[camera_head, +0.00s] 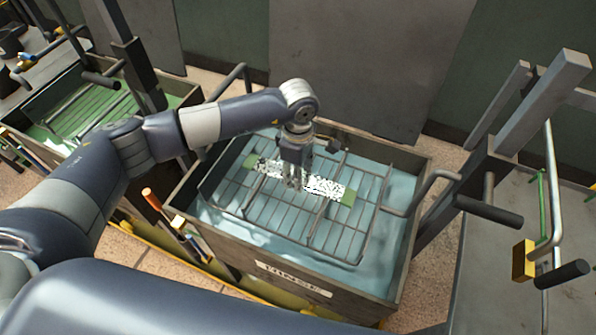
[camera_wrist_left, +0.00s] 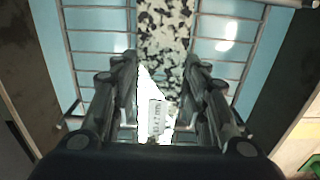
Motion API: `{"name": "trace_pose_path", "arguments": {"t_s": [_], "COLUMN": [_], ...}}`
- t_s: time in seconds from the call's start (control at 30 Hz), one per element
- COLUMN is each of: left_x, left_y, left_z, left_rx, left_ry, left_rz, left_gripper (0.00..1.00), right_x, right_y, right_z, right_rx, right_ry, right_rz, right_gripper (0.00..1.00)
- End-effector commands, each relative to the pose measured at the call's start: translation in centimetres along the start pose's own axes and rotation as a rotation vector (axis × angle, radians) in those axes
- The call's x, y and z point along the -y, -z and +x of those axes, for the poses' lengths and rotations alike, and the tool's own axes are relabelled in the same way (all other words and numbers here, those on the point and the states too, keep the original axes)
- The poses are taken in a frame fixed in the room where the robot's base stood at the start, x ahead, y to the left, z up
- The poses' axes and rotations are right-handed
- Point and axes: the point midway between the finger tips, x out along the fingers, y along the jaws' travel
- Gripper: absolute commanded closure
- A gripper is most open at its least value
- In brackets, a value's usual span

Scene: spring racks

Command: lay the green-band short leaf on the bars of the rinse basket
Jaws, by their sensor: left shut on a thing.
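The green-band short leaf (camera_head: 325,187) is a flat strip with black-and-white speckle and green ends. My left gripper (camera_head: 293,182) is shut on it near its middle, pointing down over the rinse basket (camera_head: 340,237). The leaf lies across the basket's wire bars as seen from above; I cannot tell whether it touches them or is just above. In the left wrist view the speckled leaf (camera_wrist_left: 164,28) runs from between the fingers (camera_wrist_left: 158,105) to the top edge, with bars on both sides. A white label shows between the fingers. My right gripper is not in view.
The basket sits in a blue-water tank labelled RINSE (camera_head: 293,279), with bent handles at its sides. A dark post (camera_head: 480,190) with a handle rises at right, beside a grey table (camera_head: 520,290).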

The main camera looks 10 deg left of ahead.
Motion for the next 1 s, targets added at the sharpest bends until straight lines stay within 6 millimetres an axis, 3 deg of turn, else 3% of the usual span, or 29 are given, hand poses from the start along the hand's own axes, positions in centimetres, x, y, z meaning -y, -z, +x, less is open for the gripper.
{"name": "trace_pose_path", "arguments": {"t_s": [0.1, 0.13, 0.2, 0.67, 0.77, 1.0], "left_x": [-0.1, 0.0, 0.0, 0.0, -0.1, -0.2], "left_y": [0.0, 0.0, 0.0, 0.0, 0.0, 0.0], "left_z": [0.2, 0.2, 0.2, -0.5, -1.4, -6.6], "left_rx": [0.001, 0.000, 0.000, 0.000, 0.001, 0.000], "left_ry": [-0.004, 0.000, 0.000, 0.000, -0.002, -0.007], "left_rz": [0.000, 0.000, 0.000, 0.000, 0.000, 0.002], "left_gripper": [0.97, 0.52, 0.39, 0.39, 0.39, 0.39], "right_x": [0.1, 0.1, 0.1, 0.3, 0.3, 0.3], "right_y": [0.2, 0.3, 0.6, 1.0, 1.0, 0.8], "right_z": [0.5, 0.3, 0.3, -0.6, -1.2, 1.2], "right_rx": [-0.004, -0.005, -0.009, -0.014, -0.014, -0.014], "right_ry": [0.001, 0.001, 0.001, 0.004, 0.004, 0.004], "right_rz": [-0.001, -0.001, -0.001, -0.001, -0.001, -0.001], "right_gripper": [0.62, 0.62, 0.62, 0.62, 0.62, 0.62]}}
